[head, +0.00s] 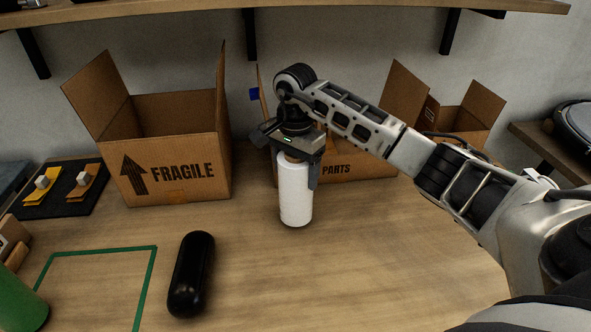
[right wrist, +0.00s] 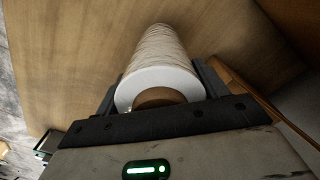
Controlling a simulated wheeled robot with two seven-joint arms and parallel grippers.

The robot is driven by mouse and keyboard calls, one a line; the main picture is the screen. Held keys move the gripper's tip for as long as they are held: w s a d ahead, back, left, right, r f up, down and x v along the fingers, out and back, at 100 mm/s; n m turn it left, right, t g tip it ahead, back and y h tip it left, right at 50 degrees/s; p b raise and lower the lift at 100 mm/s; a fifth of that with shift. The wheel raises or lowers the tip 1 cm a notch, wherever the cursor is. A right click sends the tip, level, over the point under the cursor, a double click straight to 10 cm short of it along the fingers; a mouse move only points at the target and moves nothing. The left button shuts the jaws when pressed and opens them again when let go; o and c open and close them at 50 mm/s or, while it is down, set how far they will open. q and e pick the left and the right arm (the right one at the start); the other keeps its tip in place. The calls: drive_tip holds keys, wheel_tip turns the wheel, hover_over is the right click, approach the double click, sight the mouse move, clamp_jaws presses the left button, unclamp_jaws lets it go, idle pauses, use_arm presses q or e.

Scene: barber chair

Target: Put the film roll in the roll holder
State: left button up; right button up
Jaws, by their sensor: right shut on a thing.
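The white film roll (head: 296,197) is upright over the middle of the wooden table, in front of the parts box. My right gripper (head: 295,160) comes down from above and is shut on its upper end. I cannot tell whether the roll's bottom touches the table. In the right wrist view the roll (right wrist: 160,50) points away between the two dark fingers (right wrist: 160,88), with its brown core end (right wrist: 158,97) nearest the camera. I see nothing that I can clearly name as the roll holder. My left gripper is not in view.
A "FRAGILE" box (head: 180,165) stands open at left, and an open "PARTS" box (head: 352,166) stands behind the roll. A black capsule-shaped object (head: 190,275) lies at front, beside a green outline (head: 147,280). A green cylinder (head: 20,308) is at front left. The table's front right is clear.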

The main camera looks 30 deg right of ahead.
drive_tip(key=shift+f, duration=0.4)
drive_tip(key=o, duration=1.7)
